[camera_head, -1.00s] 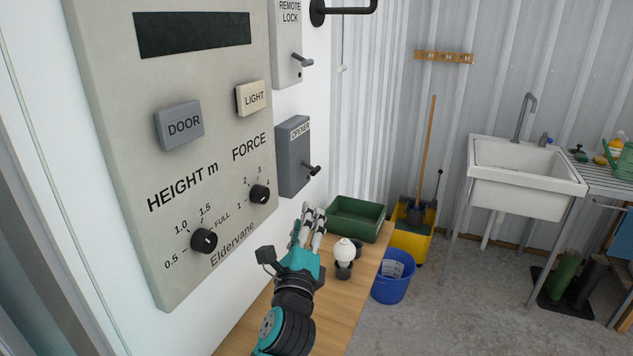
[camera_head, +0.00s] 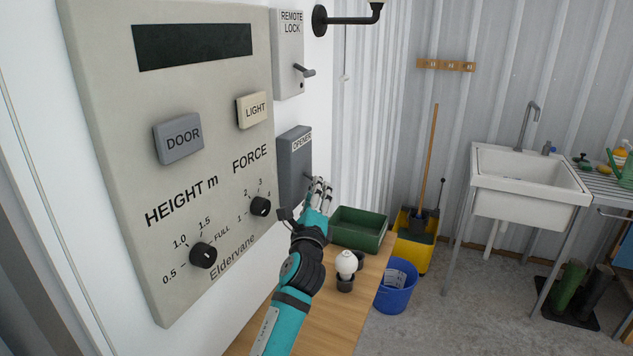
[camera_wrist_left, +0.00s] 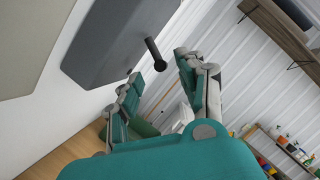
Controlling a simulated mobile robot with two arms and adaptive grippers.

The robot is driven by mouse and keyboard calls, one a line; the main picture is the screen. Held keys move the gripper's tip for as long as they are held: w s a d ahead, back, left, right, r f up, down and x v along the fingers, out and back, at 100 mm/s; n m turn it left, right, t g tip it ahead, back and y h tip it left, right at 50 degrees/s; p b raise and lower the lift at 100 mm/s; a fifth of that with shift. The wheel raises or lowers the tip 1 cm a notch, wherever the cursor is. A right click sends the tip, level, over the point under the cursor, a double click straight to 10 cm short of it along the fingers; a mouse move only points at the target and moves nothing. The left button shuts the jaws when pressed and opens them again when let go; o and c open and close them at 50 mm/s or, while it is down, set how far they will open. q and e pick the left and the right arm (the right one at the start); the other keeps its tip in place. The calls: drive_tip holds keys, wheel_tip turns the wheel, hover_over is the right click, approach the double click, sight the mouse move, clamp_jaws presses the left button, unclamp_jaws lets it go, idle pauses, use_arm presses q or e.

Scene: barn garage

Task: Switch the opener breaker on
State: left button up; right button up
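The opener breaker (camera_head: 292,160) is a grey box labelled OPENER on the white wall, right of the large control panel. In the head view its lever is mostly hidden behind my fingers. In the left wrist view the breaker (camera_wrist_left: 115,35) shows at the upper left, with its black lever (camera_wrist_left: 155,54) sticking out. My left gripper (camera_head: 321,184) is just in front of the breaker's lower right side. In the left wrist view its fingers (camera_wrist_left: 160,68) are apart, with the lever just beyond the gap between their tips. I cannot tell whether they touch it. My right gripper is not in view.
The control panel (camera_head: 185,90) with buttons and knobs is close on the left. The remote lock box (camera_head: 288,60) is above the breaker. Below are a wooden bench (camera_head: 335,318), a green bin (camera_head: 358,230) and a white bulb (camera_head: 346,263).

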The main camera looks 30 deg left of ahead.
sight(311, 178)
use_arm(q)
drive_tip(key=shift+x, duration=1.75)
clamp_jaws()
